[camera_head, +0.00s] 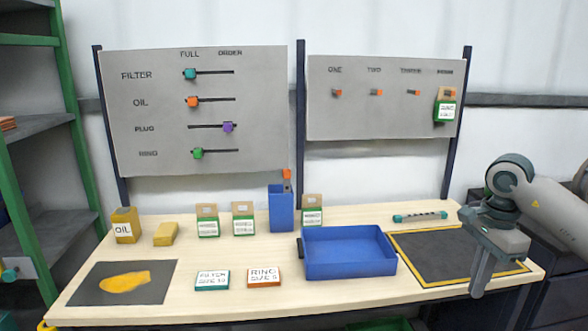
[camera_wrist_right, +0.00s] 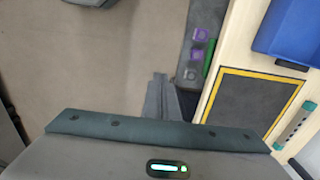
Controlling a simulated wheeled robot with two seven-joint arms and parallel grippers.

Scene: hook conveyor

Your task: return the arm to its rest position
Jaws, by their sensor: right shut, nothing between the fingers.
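My right arm comes in from the right side of the head view. Its gripper (camera_head: 481,272) points down over the right front part of the bench, in front of the black mat with the yellow border (camera_head: 440,262). The fingers are together with nothing between them. In the right wrist view the closed fingers (camera_wrist_right: 162,98) show over bare floor, just left of the bench edge. My left gripper is not in view.
The wooden bench (camera_head: 225,258) holds a blue tray (camera_head: 348,270), a teal-ended bar (camera_head: 420,216), a blue bin (camera_head: 281,210) and several labelled boxes. Two grey boards (camera_head: 240,120) stand behind. In the wrist view, purple and green items (camera_wrist_right: 200,34) lie below the bench edge.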

